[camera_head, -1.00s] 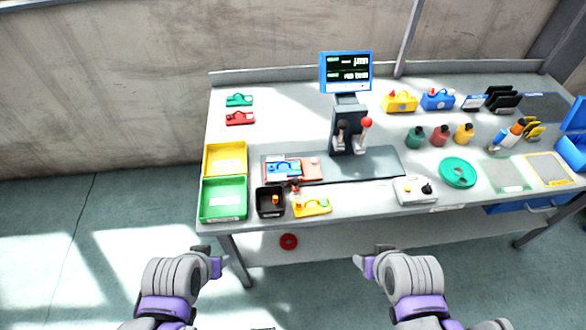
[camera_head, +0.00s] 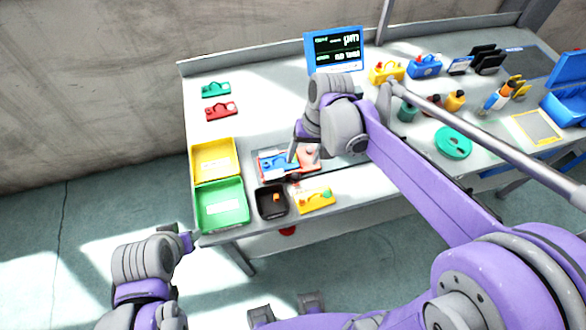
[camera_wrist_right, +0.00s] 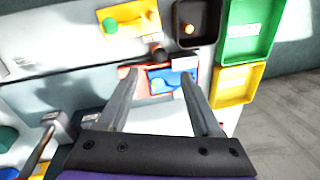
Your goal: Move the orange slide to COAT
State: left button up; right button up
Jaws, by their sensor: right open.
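The orange slide (camera_head: 308,165) lies on the grey plate at the foot of the dark station, with a blue piece (camera_head: 278,163) on or against it. My right gripper (camera_head: 301,157) is above them and hides part of the slide. In the right wrist view the right gripper (camera_wrist_right: 160,76) is open, its fingers reaching to either side of the orange slide (camera_wrist_right: 141,88) and blue piece (camera_wrist_right: 171,79). I cannot tell if the fingers touch them. My left gripper (camera_head: 191,240) is low in front of the table's left corner; its jaws are unclear. No COAT label is readable.
Yellow (camera_head: 214,144) and green (camera_head: 222,205) trays stand at the left. A black bin (camera_head: 272,202) and yellow holder (camera_head: 315,200) are close in front of the slide.

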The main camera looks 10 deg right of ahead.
aim_at(297, 174)
jog(key=f, duration=0.3)
jog(key=a+f, duration=0.1)
jog(key=f, duration=0.4)
jog(key=shift+w+a+f+b, duration=0.1)
jog(key=shift+a+f+b, duration=0.2)
jog(key=shift+b, duration=0.05)
grip_shut()
dwell(0.9)
